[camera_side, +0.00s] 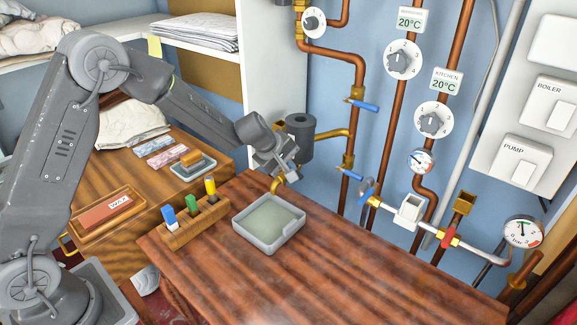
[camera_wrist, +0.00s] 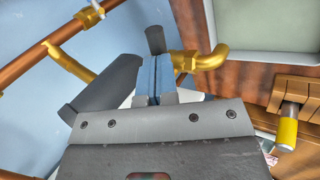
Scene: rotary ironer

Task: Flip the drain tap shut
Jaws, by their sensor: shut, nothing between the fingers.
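The drain tap (camera_side: 278,184) is brass, with a curved spout over the grey tray (camera_side: 241,228) on the wooden bench. In the wrist view its brass body and spout (camera_wrist: 211,61) show just right of my fingertips. My gripper (camera_side: 290,170) is shut and empty, close beside and above the tap. In the wrist view the shut fingers of my gripper (camera_wrist: 153,64) show as blue strips side by side. A dark piece (camera_wrist: 155,40) stands just beyond the fingertips; it may be the tap's lever. I cannot tell whether the fingers touch it.
A dark grey cylinder (camera_side: 300,137) stands behind my gripper, with a brass pipe (camera_side: 333,133) beside it. A wooden rack (camera_side: 196,222) with coloured pegs stands left of the tray. Copper pipes and blue-handled valves (camera_side: 363,105) line the wall. The bench's right side is clear.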

